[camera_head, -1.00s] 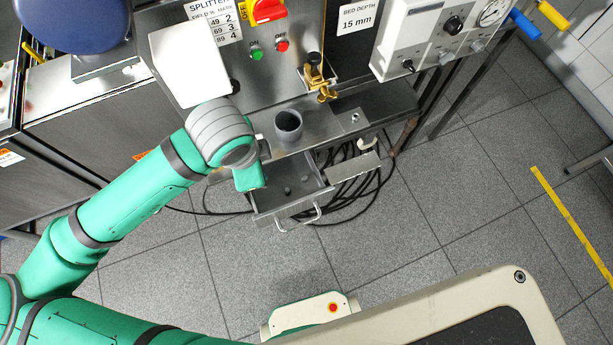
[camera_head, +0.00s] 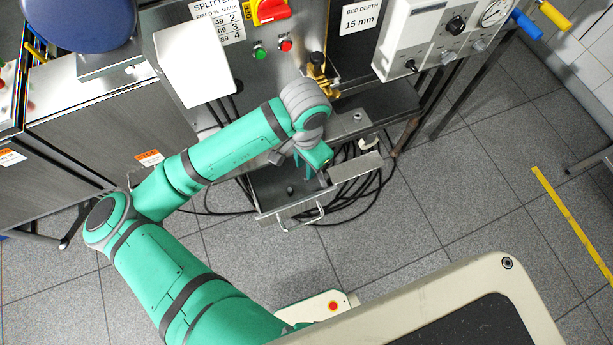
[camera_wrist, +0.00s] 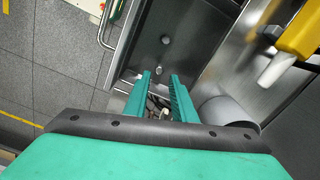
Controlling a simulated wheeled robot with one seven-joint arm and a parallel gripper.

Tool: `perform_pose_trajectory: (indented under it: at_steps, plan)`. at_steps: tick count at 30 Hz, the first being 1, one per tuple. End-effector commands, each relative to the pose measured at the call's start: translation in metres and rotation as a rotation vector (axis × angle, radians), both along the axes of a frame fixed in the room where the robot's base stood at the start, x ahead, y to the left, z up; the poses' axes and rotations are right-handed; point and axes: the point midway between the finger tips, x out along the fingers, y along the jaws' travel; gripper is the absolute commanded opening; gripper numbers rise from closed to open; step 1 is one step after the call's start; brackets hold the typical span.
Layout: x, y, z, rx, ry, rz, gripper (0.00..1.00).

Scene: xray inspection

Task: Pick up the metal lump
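Two small grey lumps lie in the open metal drawer. In the wrist view one lump (camera_wrist: 165,39) lies beyond my fingertips and a paler lump (camera_wrist: 154,69) shows close to the left fingertip. I cannot tell which is the metal lump. In the head view one lump (camera_head: 290,189) shows on the drawer floor; the other is hard to make out by my arm. My gripper (camera_wrist: 160,75) is open, with a gap between its teal fingers and nothing held. In the head view my gripper (camera_head: 308,172) points down over the right part of the drawer.
The drawer (camera_head: 290,216) has raised walls and a front handle (camera_head: 303,218). A yellow fitting (camera_wrist: 299,36) shows at upper right. Black cables (camera_head: 366,185) hang behind the drawer. Open floor lies in front.

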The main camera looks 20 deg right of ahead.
Motion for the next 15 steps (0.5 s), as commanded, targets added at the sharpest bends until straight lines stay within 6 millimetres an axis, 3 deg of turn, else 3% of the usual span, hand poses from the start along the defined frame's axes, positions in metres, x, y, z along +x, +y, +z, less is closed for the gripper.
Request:
perform_pose_trajectory:
  at_steps: [8, 15]
  plan:
    - [0.000, -0.001, -0.020, 0.001, 0.001, 0.000, 0.24]
    - [0.001, -0.004, -0.053, -0.001, 0.002, -0.001, 0.24]
